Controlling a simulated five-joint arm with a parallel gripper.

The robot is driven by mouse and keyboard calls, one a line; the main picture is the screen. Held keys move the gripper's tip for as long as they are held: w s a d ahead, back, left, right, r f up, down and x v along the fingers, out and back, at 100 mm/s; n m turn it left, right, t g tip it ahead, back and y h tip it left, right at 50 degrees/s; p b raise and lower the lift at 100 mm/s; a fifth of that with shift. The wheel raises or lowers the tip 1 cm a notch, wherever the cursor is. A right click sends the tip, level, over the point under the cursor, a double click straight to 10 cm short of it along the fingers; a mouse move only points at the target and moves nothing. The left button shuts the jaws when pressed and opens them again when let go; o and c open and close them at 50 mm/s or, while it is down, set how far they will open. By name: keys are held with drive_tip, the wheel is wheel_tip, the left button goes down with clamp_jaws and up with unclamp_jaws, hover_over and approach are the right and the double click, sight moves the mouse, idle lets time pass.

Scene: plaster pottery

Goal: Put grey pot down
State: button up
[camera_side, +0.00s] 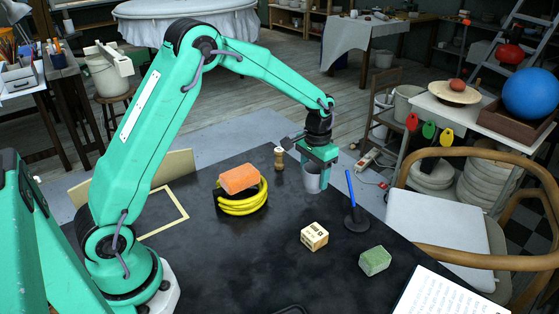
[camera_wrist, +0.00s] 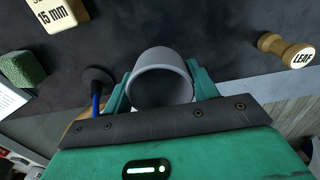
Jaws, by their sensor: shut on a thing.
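The grey pot (camera_side: 312,180) is a small plain cup held between the fingers of my gripper (camera_side: 318,170) at the far right part of the dark table (camera_side: 230,270). In the wrist view the pot (camera_wrist: 161,62) sits between the two green fingers of my gripper (camera_wrist: 160,92), with its round wall and hollow facing me. The gripper is shut on it. Whether the pot's base touches the table or is a little above it, I cannot tell.
A wooden stamp (camera_side: 279,158) stands left.

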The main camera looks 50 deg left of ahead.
sight(313, 185)
drive_tip(key=shift+w+a+f, duration=0.15)
drive_tip(key=shift+a, duration=0.1)
drive_tip(key=shift+f, duration=2)
drive_tip(key=shift+f, duration=0.15)
drive_tip(key=o, duration=1)
wheel_tip(313, 185, up, 12)
drive_tip(key=shift+r, duration=0.2)
